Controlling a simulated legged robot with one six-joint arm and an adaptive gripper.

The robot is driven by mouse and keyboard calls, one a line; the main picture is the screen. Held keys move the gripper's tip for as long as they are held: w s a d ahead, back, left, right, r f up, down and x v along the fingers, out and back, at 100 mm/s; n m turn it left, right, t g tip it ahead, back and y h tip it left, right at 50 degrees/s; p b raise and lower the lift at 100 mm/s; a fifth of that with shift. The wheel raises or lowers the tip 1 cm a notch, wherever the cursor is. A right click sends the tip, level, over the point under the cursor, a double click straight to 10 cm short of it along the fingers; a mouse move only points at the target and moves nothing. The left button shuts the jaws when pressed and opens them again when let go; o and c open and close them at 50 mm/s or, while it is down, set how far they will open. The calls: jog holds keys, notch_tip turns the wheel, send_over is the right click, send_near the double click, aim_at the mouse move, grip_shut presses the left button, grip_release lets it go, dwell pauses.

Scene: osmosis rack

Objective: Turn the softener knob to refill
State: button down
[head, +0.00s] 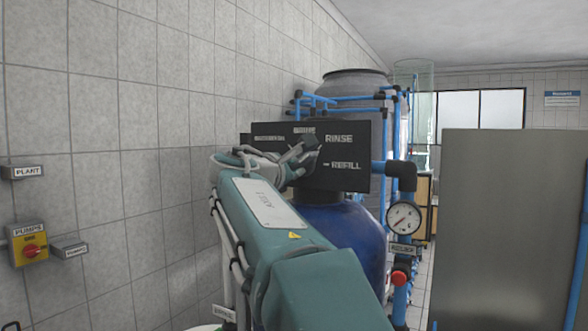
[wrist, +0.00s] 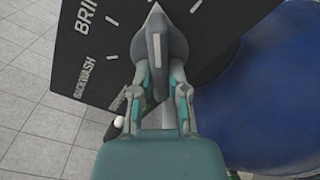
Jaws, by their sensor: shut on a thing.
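The softener knob (wrist: 156,22) is a grey pointed handle on a black control panel (head: 350,140). In the wrist view my gripper (wrist: 158,62) is shut on the knob, a finger on each side. The knob's tip points up in that view, between the tick by the partly cut-off "BRI..." label and a tick to its upper right. In the head view my gripper (head: 290,160) is at the panel and my arm hides part of it. The "REFILL" mark (head: 345,166) is at the panel's lower right, below "RINSE".
A blue tank (head: 350,235) stands below the panel. A pressure gauge (head: 403,218) and a red button (head: 399,278) are on blue pipes to the right. A large grey panel (head: 505,230) stands farther right. The tiled wall (head: 110,110) is on the left.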

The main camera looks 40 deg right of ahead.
jog(key=m, duration=0.4)
jog(key=shift+w, duration=0.1)
jog(key=shift+m, duration=1.8)
jog(key=shift+f, duration=0.1)
jog(key=c, duration=0.6)
grip_release()
jog(key=shift+c, duration=0.2)
jog(key=shift+a+r, duration=0.1)
jog(key=shift+r, duration=0.1)
jog(key=shift+a, duration=0.1)
